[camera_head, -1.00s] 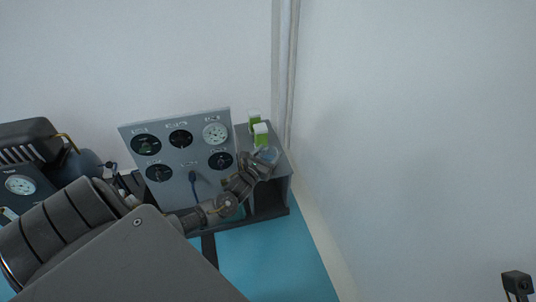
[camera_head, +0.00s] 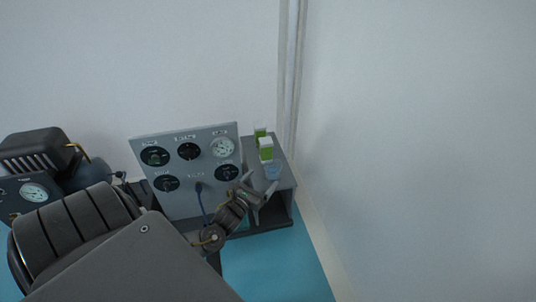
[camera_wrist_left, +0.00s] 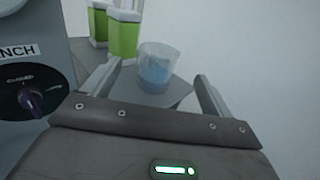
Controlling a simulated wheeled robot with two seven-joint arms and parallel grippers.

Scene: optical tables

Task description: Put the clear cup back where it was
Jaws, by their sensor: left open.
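The clear cup (camera_head: 272,170), with a bluish content or base, stands upright on the grey shelf top (camera_head: 284,183) to the right of the gauge panel. It also shows in the left wrist view (camera_wrist_left: 156,70), near the shelf's front edge and beyond my open fingers. My left gripper (camera_head: 259,184) is open and empty, just in front of the cup and apart from it. In the wrist view its two fingers (camera_wrist_left: 157,85) stand wide on either side, with the cup between their lines. My right gripper does not clearly show.
Two green-and-white containers (camera_head: 265,149) stand on the shelf behind the cup. The grey panel (camera_head: 203,160) with dials and knobs rises to the left. A dark machine (camera_head: 33,150) with a gauge stands at far left. The blue tabletop (camera_head: 285,262) in front is clear.

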